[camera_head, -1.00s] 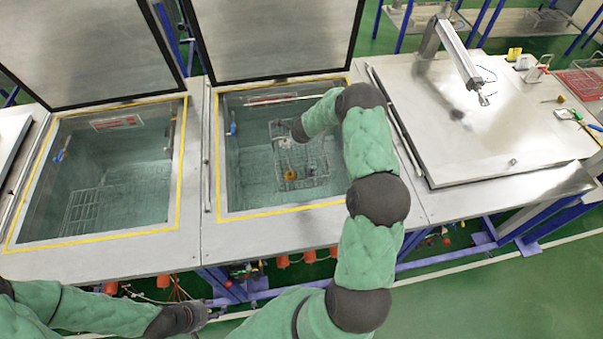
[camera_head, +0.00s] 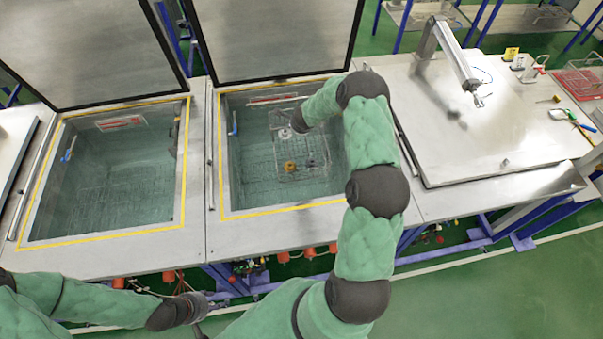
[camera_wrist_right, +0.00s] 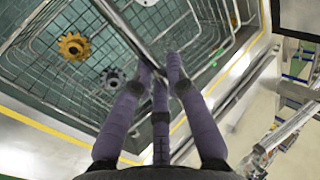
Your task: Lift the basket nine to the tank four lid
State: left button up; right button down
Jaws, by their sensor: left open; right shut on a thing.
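The wire basket (camera_head: 302,170) is in the middle tank (camera_head: 235,185), with a yellow gear (camera_head: 290,166) and other small parts in it. It also shows in the right wrist view (camera_wrist_right: 35,60), with the yellow gear (camera_wrist_right: 73,46) and a grey gear (camera_wrist_right: 113,78). My right gripper (camera_wrist_right: 167,65) is shut on the basket at a thin bar. In the head view the right gripper (camera_head: 299,122) is over the basket's far left part, its fingers hard to see. My left gripper (camera_head: 200,306) is open and empty in front of the tanks. A closed metal lid (camera_head: 480,135) lies at the right; I see no number on it.
The left tank (camera_head: 105,190) is open, its raised lid (camera_head: 85,50) behind it. The middle tank's raised lid (camera_head: 270,40) also stands at the back. Tools (camera_head: 572,117) and a red tray (camera_head: 585,83) lie farther right.

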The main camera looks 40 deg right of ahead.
jog(key=shift+w+d+r, duration=0.1)
jog(key=shift+w+r, duration=0.05)
jog(key=shift+r, duration=1.95)
dwell(1.5)
jog(key=shift+f, duration=0.1)
dwell(1.0)
